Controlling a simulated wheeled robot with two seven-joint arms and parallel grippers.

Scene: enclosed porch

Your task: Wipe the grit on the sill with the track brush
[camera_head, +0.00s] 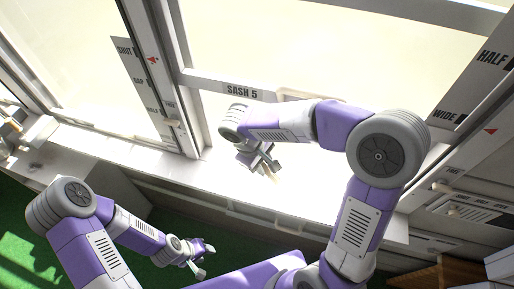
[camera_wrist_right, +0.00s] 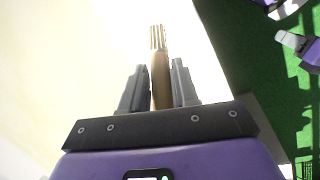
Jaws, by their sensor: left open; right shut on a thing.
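The track brush (camera_wrist_right: 160,78) has a brown handle and pale bristles at its far end. My right gripper (camera_wrist_right: 156,70) is shut on its handle, and the bristles point away over the bright sill. In the head view my right gripper (camera_head: 268,162) is over the white sill (camera_head: 215,178), below the SASH 5 label. Whether the bristles touch the sill I cannot tell. My left gripper (camera_head: 204,259) is open and empty, in front of the sill and above the green floor. Glare washes out the sill, and I cannot make out any grit.
The SASH 5 window (camera_head: 242,90) stands behind the sill, with upright frame posts on both sides. A gauge strip (camera_head: 145,88) is at left and another panel (camera_head: 468,88) at right. Brown and white boxes (camera_head: 462,270) are at lower right. Green floor (camera_head: 30,255) lies in front.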

